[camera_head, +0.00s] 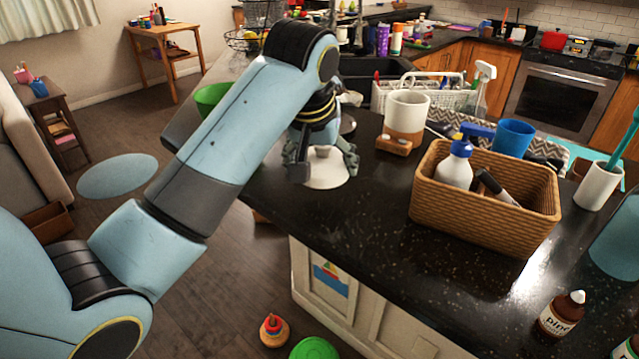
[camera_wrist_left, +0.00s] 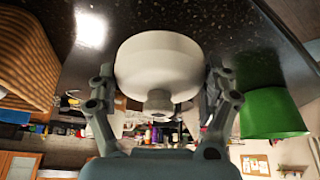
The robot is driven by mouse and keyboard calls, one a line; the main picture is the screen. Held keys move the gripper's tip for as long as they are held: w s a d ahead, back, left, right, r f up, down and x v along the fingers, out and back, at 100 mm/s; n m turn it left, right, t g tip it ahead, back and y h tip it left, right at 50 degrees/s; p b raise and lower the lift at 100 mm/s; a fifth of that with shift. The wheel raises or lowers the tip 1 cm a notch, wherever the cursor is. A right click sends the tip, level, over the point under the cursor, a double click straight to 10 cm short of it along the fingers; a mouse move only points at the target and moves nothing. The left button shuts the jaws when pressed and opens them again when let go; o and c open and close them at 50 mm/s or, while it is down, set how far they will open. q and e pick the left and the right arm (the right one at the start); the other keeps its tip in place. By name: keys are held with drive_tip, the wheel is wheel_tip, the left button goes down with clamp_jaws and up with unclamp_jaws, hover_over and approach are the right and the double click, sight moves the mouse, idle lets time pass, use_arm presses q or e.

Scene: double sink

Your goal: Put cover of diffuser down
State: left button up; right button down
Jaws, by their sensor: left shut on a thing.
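The diffuser cover (camera_head: 326,176) is a white, rounded lid with a short knob. My left gripper (camera_head: 323,160) is shut on it, with a finger on either side of the knob, low by the near left edge of the dark counter. I cannot tell whether the cover touches the counter. The left wrist view shows the cover (camera_wrist_left: 160,60) with its knob between the fingers of my left gripper (camera_wrist_left: 160,100). A white cup-shaped body on a wooden base (camera_head: 406,113), which looks like the diffuser, stands to the right of the cover. My right gripper is not in view.
A wicker basket (camera_head: 480,215) with bottles stands to the right on the counter (camera_head: 360,225). A green bowl (camera_head: 211,97) is partly hidden behind my left arm. A white dish rack (camera_head: 455,98) is behind the diffuser. Counter space between cover and basket is clear.

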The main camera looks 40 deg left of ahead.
sight(322, 200)
use_arm(q)
drive_tip(key=shift+f+p, duration=0.35)
drive_tip(key=shift+f, duration=2.15)
drive_tip(key=shift+f, duration=0.15)
drive_tip(key=o, duration=1)
drive_tip(key=shift+r, duration=0.3)
drive_tip(key=b+v, duration=0.1)
drive_tip(key=v, duration=1)
drive_tip(key=shift+s+d+r+b, duration=0.1)
drive_tip(key=shift+d+r+b, duration=0.05)
drive_tip(key=shift+r+b, duration=0.25)
